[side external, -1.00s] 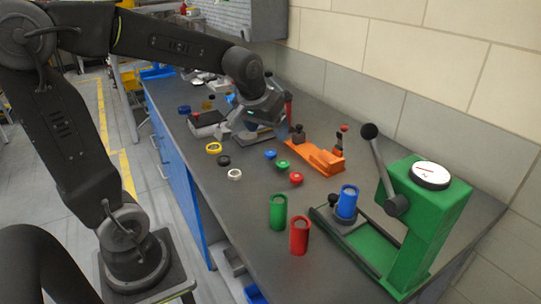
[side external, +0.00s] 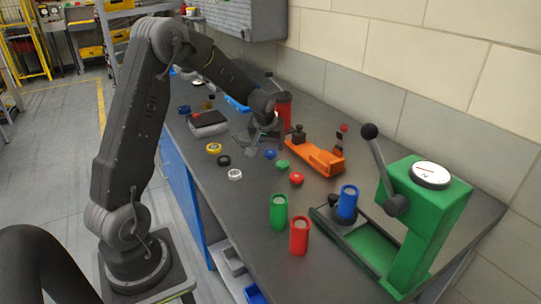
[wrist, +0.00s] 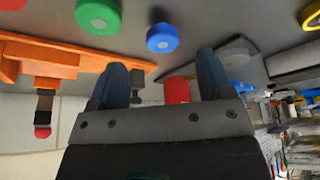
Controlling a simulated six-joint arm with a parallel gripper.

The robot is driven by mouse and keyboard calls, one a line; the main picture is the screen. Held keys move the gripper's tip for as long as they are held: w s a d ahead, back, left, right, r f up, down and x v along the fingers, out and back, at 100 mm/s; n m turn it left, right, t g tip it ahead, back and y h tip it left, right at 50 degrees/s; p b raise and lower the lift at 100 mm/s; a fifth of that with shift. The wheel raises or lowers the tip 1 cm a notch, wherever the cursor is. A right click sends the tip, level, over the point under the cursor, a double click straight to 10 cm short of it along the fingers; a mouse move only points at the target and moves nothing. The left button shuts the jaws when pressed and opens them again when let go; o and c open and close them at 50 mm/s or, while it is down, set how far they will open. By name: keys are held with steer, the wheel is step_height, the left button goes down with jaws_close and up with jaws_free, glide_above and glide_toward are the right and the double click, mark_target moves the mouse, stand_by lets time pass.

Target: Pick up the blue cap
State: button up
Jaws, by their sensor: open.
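The blue cap (side external: 270,154) is a small round piece lying on the dark bench, just behind the green cap (side external: 283,165). In the wrist view the blue cap (wrist: 162,38) sits beyond the fingertips, roughly centred between them. The green cap (wrist: 98,14) is to its left there. My gripper (wrist: 161,68) is open, with nothing between its two blue-grey fingers close up. In the side view my gripper (side external: 265,133) is over the bench, behind the blue cap and apart from it. Its fingertips are hard to make out there.
An orange fixture (side external: 315,156) stands right of my gripper, with a red cylinder (side external: 284,109) behind. A red cap (side external: 296,179) and white, black and yellow rings lie nearby. Green (side external: 278,212) and red (side external: 299,236) cylinders and a green press (side external: 438,215) are in front.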

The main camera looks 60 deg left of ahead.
mark_target(271, 152)
steer(key=shift+a+x, duration=0.15)
steer(key=shift+x, duration=1.3)
steer(key=shift+a+x, duration=0.15)
steer(key=shift+x, duration=1.3)
steer(key=shift+w+r, duration=0.15)
steer(key=shift+r, duration=0.05)
steer(key=shift+c, duration=0.4)
steer(key=c, duration=0.9)
